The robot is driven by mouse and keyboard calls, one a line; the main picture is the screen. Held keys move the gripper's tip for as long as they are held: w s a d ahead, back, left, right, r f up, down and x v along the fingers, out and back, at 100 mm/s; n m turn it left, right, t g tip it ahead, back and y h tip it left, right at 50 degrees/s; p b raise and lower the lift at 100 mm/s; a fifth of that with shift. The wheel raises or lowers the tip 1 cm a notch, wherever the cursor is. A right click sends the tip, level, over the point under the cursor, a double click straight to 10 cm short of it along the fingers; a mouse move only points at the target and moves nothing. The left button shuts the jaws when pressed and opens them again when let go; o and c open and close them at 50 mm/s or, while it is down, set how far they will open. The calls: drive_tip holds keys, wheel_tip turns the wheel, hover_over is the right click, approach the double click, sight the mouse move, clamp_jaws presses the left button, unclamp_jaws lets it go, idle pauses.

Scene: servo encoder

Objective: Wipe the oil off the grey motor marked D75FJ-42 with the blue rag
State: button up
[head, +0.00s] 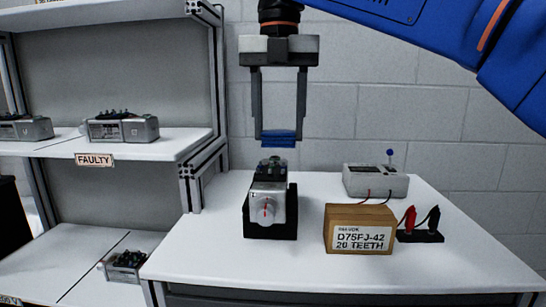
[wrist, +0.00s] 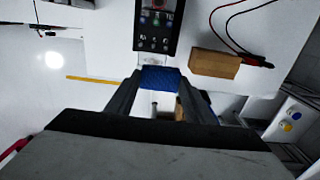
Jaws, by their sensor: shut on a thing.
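My gripper (head: 279,130) is shut on the blue rag (head: 279,139), which spans between its two fingertips; the rag also shows in the wrist view (wrist: 160,78). A grey motor (head: 268,203) sits in a black cradle (head: 270,231) on the white table, almost straight below the rag in the head view. The rag is above the motor and apart from it. Dark fittings stand on the motor's top, and a red line marks its front face. I cannot read a marking on the motor or make out the oil.
A cardboard box (head: 360,230) labelled D75FJ-42, 20 TEETH stands right of the cradle. Behind it is a grey meter (head: 375,181) with leads to red and black clips (head: 421,222). A shelf marked FAULTY (head: 94,160) holds similar motors at left. The table's front left is clear.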

drive_tip(key=shift+s+a+f, duration=0.1)
drive_tip(key=shift+a+f, duration=0.25)
drive_tip(key=shift+f, duration=0.5)
drive_tip(key=shift+w+a+f, duration=0.1)
drive_tip(key=shift+a+f, duration=0.2)
drive_tip(key=shift+f, duration=0.55)
drive_tip(key=shift+s+a+f, duration=0.1)
drive_tip(key=shift+a+f, duration=0.25)
drive_tip(key=shift+f, duration=0.5)
